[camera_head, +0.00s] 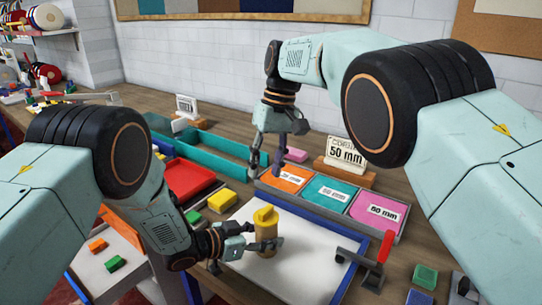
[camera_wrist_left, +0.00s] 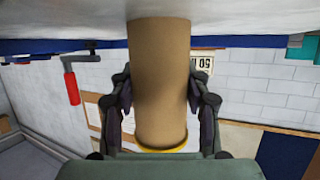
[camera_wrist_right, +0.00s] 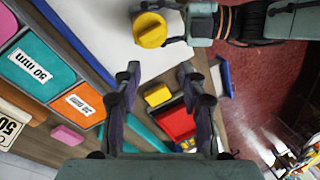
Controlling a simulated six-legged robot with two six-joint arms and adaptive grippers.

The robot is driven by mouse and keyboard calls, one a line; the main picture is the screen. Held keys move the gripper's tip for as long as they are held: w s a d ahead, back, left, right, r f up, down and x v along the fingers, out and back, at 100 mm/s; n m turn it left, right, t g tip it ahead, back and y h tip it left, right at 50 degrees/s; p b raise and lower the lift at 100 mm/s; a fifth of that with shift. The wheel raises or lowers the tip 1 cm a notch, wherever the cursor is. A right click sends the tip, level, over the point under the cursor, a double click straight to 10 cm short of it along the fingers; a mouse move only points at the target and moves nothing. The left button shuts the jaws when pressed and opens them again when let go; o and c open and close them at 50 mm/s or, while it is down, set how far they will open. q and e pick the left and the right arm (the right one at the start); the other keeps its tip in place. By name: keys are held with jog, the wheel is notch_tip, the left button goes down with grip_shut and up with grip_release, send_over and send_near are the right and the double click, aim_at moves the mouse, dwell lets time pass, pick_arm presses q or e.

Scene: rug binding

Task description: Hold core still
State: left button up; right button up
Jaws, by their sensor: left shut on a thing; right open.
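The core (camera_head: 265,236) is a tan cardboard tube with a yellow top, standing upright on the white board (camera_head: 310,262) in the head view. My left gripper (camera_head: 262,246) is shut on the core near the board. In the left wrist view the core (camera_wrist_left: 160,75) runs between the fingers (camera_wrist_left: 160,105), one on each side. The right wrist view shows its round yellow top (camera_wrist_right: 150,30). My right gripper (camera_head: 278,160) is open above the far edge of the board, near the orange compartment. Its fingers (camera_wrist_right: 157,80) are apart with nothing between them in the right wrist view.
A red tray (camera_head: 188,178), yellow block (camera_head: 222,201) and pink block (camera_head: 295,155) lie nearby.

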aim_at(266, 209)
jog(key=f+m, duration=0.3)
jog(key=m, duration=0.1)
jog(key=s+f+m, duration=0.1)
jog(key=f+m, duration=0.2)
jog(key=m, duration=0.1)
jog(key=s+f+m+h, duration=0.1)
jog(key=f+m, duration=0.2)
jog(key=m, duration=0.1)
jog(key=shift+f, duration=0.25)
dwell(0.6)
jog(key=shift+c, duration=0.5)
grip_shut()
jog(key=c, duration=0.6)
grip_release()
grip_shut()
jog(key=shift+r, duration=0.15)
